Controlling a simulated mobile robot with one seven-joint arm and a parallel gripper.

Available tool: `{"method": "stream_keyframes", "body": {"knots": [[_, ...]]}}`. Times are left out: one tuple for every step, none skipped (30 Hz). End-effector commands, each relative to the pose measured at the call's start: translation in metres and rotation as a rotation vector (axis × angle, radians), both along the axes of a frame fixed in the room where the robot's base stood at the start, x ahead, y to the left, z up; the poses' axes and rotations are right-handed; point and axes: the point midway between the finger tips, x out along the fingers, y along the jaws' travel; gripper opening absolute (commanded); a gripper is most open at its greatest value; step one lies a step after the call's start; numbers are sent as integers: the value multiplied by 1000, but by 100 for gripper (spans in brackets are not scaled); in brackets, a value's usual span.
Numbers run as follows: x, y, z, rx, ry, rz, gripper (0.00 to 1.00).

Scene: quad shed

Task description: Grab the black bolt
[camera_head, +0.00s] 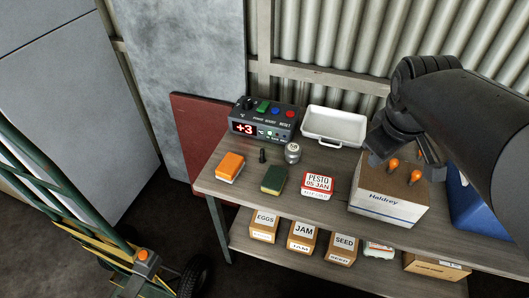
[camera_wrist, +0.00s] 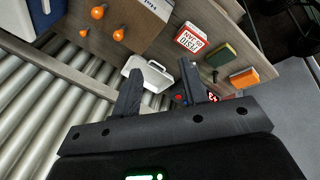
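The black bolt (camera_head: 262,155) stands upright on the upper shelf (camera_head: 335,209) of the bench, between the orange sponge and the silver can. It also shows, small and dark, in the wrist view (camera_wrist: 215,75). My gripper (camera_head: 404,152) is at the right in the head view, above the cardboard box and well to the right of the bolt. In the wrist view my gripper (camera_wrist: 160,68) has its two fingers apart with nothing held between them.
Near the bolt are an orange sponge (camera_head: 230,166), a green sponge (camera_head: 274,180), a silver can (camera_head: 292,152) and a control box (camera_head: 262,128). A pesto tub (camera_head: 317,186), white tray (camera_head: 335,127) and cardboard box (camera_head: 390,197) with orange bulbs stand farther right. Corrugated wall rises behind.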

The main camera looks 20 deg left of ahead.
Motion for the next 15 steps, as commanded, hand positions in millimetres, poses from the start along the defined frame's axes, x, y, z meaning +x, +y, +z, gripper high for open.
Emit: {"method": "stream_keyframes", "body": {"knots": [[14, 11, -3, -38, 25, 94, 40], [22, 18, -5, -61, 39, 156, 40], [32, 27, -7, -91, 54, 239, 40], [40, 34, -9, -112, 66, 301, 40], [47, 41, -11, -133, 78, 363, 40], [57, 51, -15, -160, 93, 445, 40], [64, 59, -17, -179, 105, 507, 40], [71, 67, -21, -198, 116, 571, 40], [80, 77, -25, -222, 131, 655, 40], [87, 85, -29, -237, 141, 716, 40], [93, 94, -33, -253, 152, 780, 40], [101, 105, -39, -274, 167, 865, 40], [107, 113, -44, -287, 176, 927, 40], [113, 122, -48, -300, 185, 991, 40], [120, 134, -56, -316, 197, 1075, 40]]}}
